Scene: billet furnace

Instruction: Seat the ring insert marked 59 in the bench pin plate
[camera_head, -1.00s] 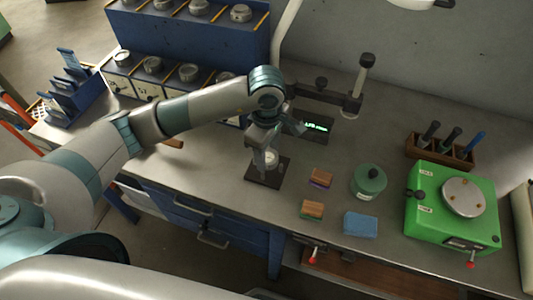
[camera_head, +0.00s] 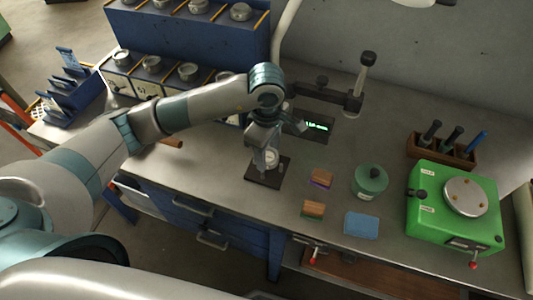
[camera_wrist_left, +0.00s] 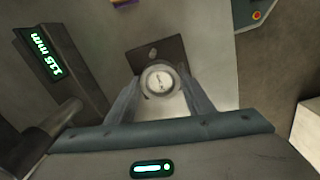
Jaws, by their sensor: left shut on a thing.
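The ring insert (camera_wrist_left: 160,80) is a pale round metal piece with dark marks on its face, too small to read. It is between the fingers of my left gripper (camera_wrist_left: 160,97), which is shut on it. In the head view my left gripper (camera_head: 268,158) points down over the dark pin plate (camera_head: 262,181) on the bench, and the ring (camera_head: 271,157) shows at its fingertips. The plate also shows behind the ring in the wrist view (camera_wrist_left: 174,50). I cannot tell whether the ring touches the plate. My right gripper is not in view.
A gauge with a green display (camera_head: 316,126) stands behind the gripper. Wood-topped blocks (camera_head: 313,208), a green canister (camera_head: 370,181), a blue block (camera_head: 361,224) and a green machine (camera_head: 430,215) are to the right. A blue rack (camera_head: 190,35) with round pieces is at back left.

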